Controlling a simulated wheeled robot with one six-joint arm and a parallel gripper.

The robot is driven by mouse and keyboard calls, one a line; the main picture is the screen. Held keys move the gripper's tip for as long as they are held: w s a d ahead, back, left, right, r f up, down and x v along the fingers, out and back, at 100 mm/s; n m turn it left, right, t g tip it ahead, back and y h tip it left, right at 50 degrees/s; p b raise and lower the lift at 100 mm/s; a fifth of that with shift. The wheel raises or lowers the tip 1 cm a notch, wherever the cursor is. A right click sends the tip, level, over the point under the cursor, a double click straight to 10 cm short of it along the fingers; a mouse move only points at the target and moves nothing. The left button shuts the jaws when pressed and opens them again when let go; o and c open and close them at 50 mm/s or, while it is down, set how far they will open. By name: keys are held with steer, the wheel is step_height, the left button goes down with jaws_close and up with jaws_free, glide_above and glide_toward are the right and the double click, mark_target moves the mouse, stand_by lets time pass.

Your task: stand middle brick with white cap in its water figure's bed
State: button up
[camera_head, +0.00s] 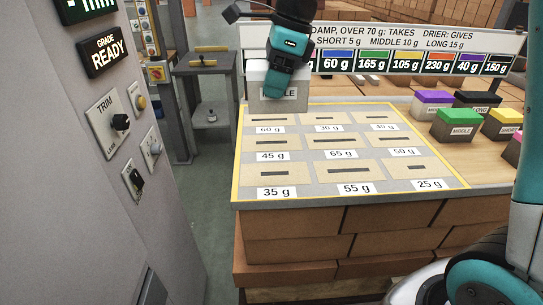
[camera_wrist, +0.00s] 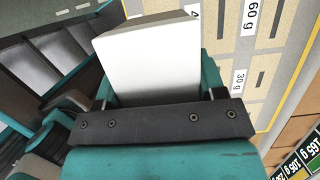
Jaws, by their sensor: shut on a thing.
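My gripper (camera_head: 279,84) is shut on a white-capped brick (camera_head: 280,105) and holds it upright over the back left of the bed board (camera_head: 240,186). The brick's front label ends in "LE"; a finger covers the rest. Its white cap (camera_wrist: 150,55) fills the jaws in the wrist view. The board has three rows of slotted beds: 60 g, 30 g and seemingly 40 g at the back, 45 g, 65 g (camera_head: 333,141) and 50 g in the middle, 35 g, 55 g and 25 g in front. No brick stands in the visible beds.
A sign (camera_head: 430,45) behind gives figures by cap colour and a damp/drier rule, MIDDLE 10 g; my gripper hides its left part. Purple (camera_head: 434,97), green (camera_head: 460,115), black and yellow capped bricks stand at right. A control panel (camera_head: 100,150) reading GRADE READY stands left.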

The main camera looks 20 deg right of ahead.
step_height(320, 180, down, 17)
steer(key=shift+a+p, duration=0.15)
steer(key=shift+p, duration=0.8)
steer(key=shift+f, duration=0.1)
steer(key=o, duration=1.4)
steer(key=shift+f, duration=0.1)
